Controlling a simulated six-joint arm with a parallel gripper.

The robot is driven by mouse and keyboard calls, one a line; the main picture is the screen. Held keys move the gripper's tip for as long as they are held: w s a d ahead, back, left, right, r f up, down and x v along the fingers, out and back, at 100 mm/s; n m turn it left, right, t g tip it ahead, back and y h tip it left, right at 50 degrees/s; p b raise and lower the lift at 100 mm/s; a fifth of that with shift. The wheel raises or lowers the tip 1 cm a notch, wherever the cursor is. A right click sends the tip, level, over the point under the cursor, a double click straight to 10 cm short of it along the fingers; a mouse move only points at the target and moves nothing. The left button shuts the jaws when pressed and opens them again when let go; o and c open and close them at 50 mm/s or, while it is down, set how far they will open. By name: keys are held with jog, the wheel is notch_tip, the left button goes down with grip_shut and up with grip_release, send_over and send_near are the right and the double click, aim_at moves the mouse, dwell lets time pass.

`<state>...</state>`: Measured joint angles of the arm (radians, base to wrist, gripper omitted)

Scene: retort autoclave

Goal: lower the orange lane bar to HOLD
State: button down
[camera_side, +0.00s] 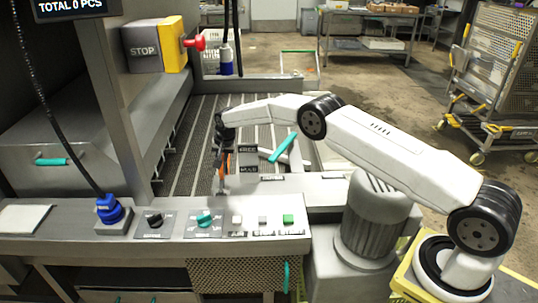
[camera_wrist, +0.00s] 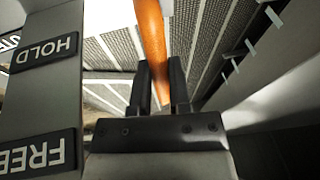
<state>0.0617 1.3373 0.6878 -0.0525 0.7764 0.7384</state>
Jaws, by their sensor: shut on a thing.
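The orange lane bar (camera_wrist: 152,40) runs from the top edge of the wrist view down between the two dark fingers of my gripper (camera_wrist: 161,92), which is shut on it. In the side view, a short orange length of the bar (camera_side: 226,162) shows below my wrist; the rest is hidden by my arm. The HOLD plate (camera_wrist: 45,51) and the FREE plate (camera_wrist: 38,154) sit on a grey post left of the bar in the wrist view. In the side view, the FREE plate (camera_side: 247,149) is above the HOLD plate (camera_side: 248,169), just right of the bar.
A teal lever (camera_side: 283,147) stands right of the plates. The front control panel (camera_side: 170,232) carries a blue plug (camera_side: 109,209), knobs and buttons. A yellow STOP box (camera_side: 172,46) with a red knob is behind. Slatted lanes (camera_side: 200,110) stretch away beyond my gripper.

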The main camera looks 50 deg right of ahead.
dwell(0.3)
jog(key=c, duration=0.6)
grip_release()
jog(key=shift+v, duration=3.85)
